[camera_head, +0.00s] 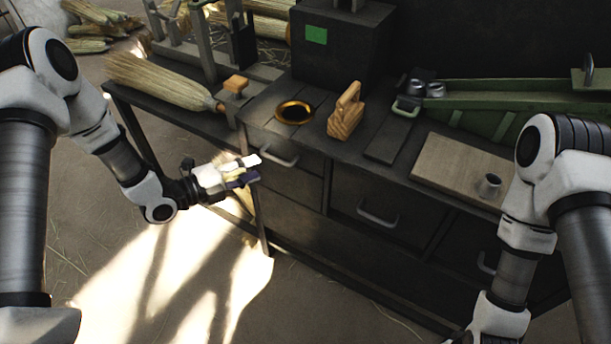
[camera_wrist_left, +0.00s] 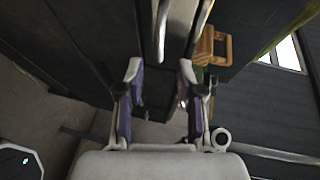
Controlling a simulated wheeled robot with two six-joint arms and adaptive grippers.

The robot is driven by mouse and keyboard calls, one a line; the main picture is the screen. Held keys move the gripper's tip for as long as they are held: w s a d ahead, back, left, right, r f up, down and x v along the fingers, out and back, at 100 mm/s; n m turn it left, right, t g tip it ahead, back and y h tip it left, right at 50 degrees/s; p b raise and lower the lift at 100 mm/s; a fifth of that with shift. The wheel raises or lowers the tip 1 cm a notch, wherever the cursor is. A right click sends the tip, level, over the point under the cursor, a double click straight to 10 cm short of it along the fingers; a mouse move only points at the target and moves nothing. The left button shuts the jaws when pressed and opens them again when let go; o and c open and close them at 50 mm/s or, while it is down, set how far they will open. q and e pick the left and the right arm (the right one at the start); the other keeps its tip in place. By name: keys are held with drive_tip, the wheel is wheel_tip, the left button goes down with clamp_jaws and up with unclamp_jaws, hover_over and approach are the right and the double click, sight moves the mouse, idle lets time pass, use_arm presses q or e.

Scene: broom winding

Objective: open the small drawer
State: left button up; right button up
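The small drawer (camera_head: 290,182) is at the upper left of the dark workbench front and looks closed. Its metal bar handle (camera_head: 279,158) is near the top of the drawer front. My left gripper (camera_head: 256,169) is just left of and slightly below this handle in the head view, apart from it. In the left wrist view my left gripper (camera_wrist_left: 160,75) has its fingers spread with nothing between them. A metal bar (camera_wrist_left: 161,32), seemingly the handle, lies ahead of the gap between the fingertips. My right gripper is outside the frame; only its arm shows.
A larger drawer with a handle (camera_head: 378,216) sits to the right. On the bench top are a brass-rimmed hole (camera_head: 294,112), a wooden block tool (camera_head: 346,112), a board (camera_head: 458,166) with a metal cup (camera_head: 489,185), and a straw bundle (camera_head: 160,82). The floor in front is open.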

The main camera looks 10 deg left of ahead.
sight(275, 157)
use_arm(q)
drive_tip(key=x, duration=0.7)
drive_tip(key=shift+w+f, duration=0.15)
drive_tip(key=shift+w, duration=0.35)
clamp_jaws()
